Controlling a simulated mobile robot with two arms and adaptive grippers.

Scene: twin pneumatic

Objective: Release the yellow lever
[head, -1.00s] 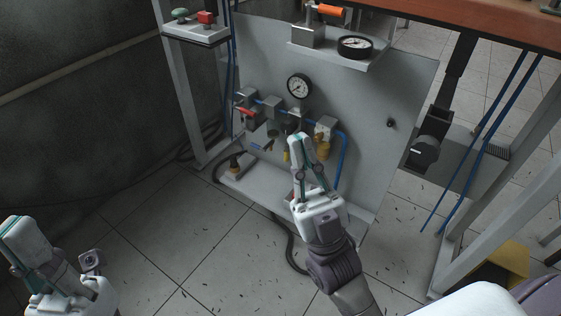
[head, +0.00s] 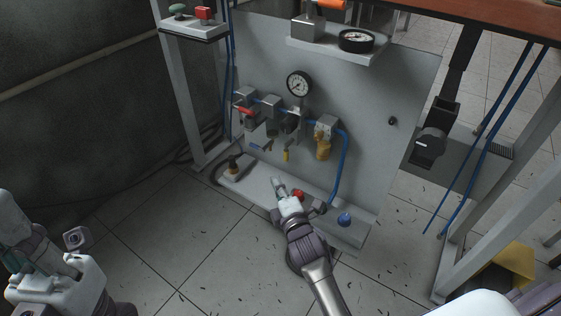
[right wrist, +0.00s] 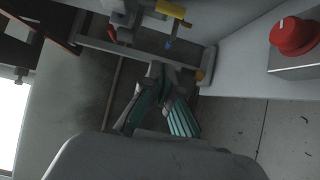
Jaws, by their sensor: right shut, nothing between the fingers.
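The yellow lever (head: 286,154) hangs downward below the row of valves on the grey panel in the head view. A yellow piece (right wrist: 170,9) also shows at the top of the right wrist view, seemingly the same lever. My right gripper (head: 278,186) is shut and empty, below and in front of the lever, apart from it. Its fingers also show in the right wrist view (right wrist: 162,75). My left gripper (head: 45,252) is at the lower left, far from the panel, partly cut off by the frame; its jaw state is unclear.
The grey panel (head: 380,80) carries a pressure gauge (head: 299,84), a red handle (head: 245,111), a brass-coloured part (head: 323,147) and blue tubing (head: 340,180). A red knob (head: 298,194) and blue knob (head: 344,219) stand on the low ledge near my right gripper. Open floor lies left.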

